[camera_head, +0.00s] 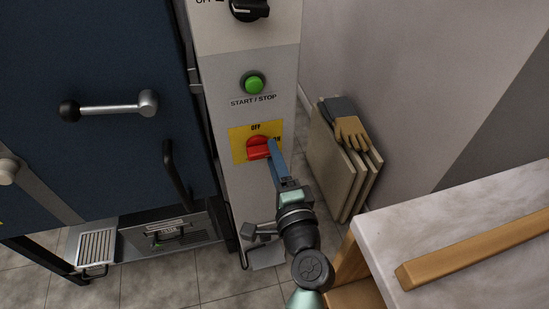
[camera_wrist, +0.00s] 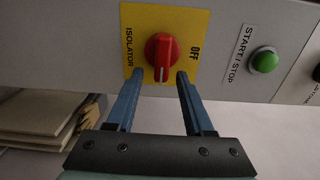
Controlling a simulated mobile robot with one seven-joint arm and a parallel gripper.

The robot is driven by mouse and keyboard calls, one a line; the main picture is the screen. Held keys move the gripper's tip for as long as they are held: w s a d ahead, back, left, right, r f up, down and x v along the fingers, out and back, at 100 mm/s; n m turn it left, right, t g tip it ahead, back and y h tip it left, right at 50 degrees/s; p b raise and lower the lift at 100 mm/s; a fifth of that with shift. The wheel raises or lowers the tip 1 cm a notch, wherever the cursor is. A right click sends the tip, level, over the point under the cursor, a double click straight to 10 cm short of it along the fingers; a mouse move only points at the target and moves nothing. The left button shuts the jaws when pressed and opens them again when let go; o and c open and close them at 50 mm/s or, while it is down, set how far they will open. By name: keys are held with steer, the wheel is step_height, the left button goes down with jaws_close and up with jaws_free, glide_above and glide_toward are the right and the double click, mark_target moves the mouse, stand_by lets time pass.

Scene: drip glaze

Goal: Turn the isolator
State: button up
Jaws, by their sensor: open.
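The isolator is a red rotary knob (camera_head: 258,148) on a yellow plate (camera_head: 237,146) on the front of a light grey control panel. In the head view the plate reads OFF at the top and ON at the right, partly hidden by my gripper. In the wrist view the red knob (camera_wrist: 161,58) shows a pale mark on its face, and the yellow plate (camera_wrist: 196,24) reads ISOLATOR and OFF. My gripper (camera_wrist: 158,75) is open, its two blue fingers pointing at the knob, one to each side of it. I cannot tell whether they touch it.
A green START/STOP button (camera_head: 254,84) and a black rotary switch (camera_head: 249,9) sit above the isolator. A blue door with a lever handle (camera_head: 110,106) is at left. Boards with gloves (camera_head: 350,132) lean at right, and a pale-topped table (camera_head: 455,225) stands at lower right.

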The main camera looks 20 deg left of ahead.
steer(key=v, duration=1.3)
